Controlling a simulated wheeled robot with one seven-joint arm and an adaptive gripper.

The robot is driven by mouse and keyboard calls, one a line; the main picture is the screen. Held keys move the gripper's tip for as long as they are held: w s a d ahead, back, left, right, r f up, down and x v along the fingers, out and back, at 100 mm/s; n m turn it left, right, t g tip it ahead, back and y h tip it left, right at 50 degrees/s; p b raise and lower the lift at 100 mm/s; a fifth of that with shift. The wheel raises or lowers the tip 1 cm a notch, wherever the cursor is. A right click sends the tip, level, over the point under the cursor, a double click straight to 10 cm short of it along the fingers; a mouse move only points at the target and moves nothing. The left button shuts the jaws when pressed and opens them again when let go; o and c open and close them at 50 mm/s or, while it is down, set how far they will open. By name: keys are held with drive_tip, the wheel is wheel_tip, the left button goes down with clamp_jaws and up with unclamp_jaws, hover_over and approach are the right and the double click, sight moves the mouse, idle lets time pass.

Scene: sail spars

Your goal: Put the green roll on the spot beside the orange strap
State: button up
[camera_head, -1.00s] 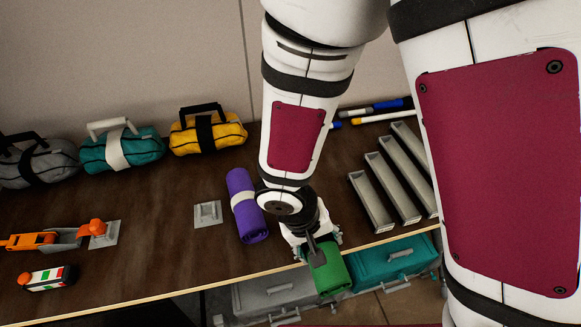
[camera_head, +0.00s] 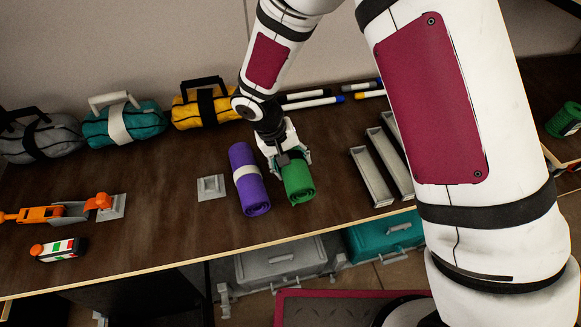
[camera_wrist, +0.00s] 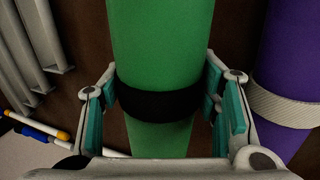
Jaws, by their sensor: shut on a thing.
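A green roll (camera_head: 298,184) with a black band is between the fingers of my gripper (camera_head: 288,160), just right of the purple roll. In the wrist view, the fingers (camera_wrist: 160,104) stand on both sides of the green roll (camera_wrist: 160,45) at its black band. I cannot tell whether the roll touches the table. The orange strap (camera_head: 40,214) with a grey buckle lies at the left of the table. Its right end reaches a grey square plate (camera_head: 117,211). Another grey square plate (camera_head: 211,188) lies bare between the strap and the purple roll.
The purple roll (camera_head: 249,180) with a white band lies close left of the held roll. Grey channels (camera_head: 371,176) lie to its right, and pens (camera_head: 310,103) behind. Several bags (camera_head: 124,122) line the back. A small striped block (camera_head: 58,250) sits front left. Another green roll (camera_head: 566,120) is far right.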

drive_tip(key=shift+w+a, duration=0.2)
drive_tip(key=shift+w, duration=0.25)
wheel_tip(320, 180, down, 3)
drive_tip(key=shift+s+r+p, duration=0.15)
drive_tip(key=shift+r+p, duration=0.05)
drive_tip(key=shift+p, duration=0.15)
drive_tip(key=shift+f, duration=0.45)
drive_tip(key=shift+f, duration=0.15)
drive_tip(key=o, duration=1.4)
